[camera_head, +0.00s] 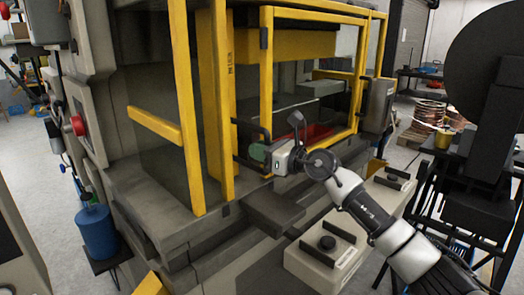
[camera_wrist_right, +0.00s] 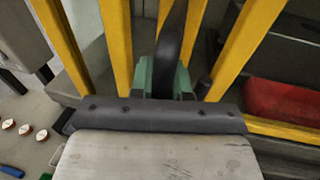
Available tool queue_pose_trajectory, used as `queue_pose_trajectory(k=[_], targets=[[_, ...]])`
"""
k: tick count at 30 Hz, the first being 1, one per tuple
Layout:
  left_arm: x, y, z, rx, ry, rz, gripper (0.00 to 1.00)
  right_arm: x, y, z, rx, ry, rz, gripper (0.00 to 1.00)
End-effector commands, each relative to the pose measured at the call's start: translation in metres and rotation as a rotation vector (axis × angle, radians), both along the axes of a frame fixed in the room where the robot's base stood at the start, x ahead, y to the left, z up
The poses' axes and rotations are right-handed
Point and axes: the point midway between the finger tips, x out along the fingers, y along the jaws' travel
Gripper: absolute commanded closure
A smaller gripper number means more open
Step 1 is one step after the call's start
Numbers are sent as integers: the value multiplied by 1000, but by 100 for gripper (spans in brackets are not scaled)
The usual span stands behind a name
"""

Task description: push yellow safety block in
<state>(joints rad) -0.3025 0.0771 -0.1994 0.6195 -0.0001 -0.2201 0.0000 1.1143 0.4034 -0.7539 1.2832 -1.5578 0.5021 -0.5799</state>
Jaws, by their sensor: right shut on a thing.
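My right gripper (camera_head: 256,153) is at the front of the press, beside its yellow guard frame (camera_head: 266,80). In the right wrist view its green fingers (camera_wrist_right: 164,78) are closed around a dark curved handle (camera_wrist_right: 169,45), with yellow bars on both sides. In the head view the dark handle (camera_head: 238,128) is partly covered by the gripper. A wide yellow block (camera_head: 290,44) spans the upper part of the press opening, above and apart from the gripper. I cannot tell whether this is the safety block. My left gripper is out of view.
A red bin (camera_head: 318,132) sits inside the press behind the guard; it also shows in the right wrist view (camera_wrist_right: 285,103). A control box (camera_head: 325,250) with a black knob stands below my right arm. A blue container (camera_head: 97,231) is at the left. Copper coils (camera_head: 431,113) lie at the back right.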

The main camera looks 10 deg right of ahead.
Motion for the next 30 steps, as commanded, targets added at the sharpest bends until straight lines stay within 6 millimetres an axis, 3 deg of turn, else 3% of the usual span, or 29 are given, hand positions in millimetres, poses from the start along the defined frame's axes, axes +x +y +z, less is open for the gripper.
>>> queue_pose_trajectory(k=[1,2,6,17,30], targets=[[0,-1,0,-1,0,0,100,0,0,5,6,-8,-3,100],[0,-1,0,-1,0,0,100,0,0,5,6,-8,-3,79],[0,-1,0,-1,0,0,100,0,0,4,5,-6,-2,58],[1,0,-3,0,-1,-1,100,-4,-6,1,2,-5,-2,58],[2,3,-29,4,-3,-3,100,-56,-66,-2,1,-5,-2,58]])
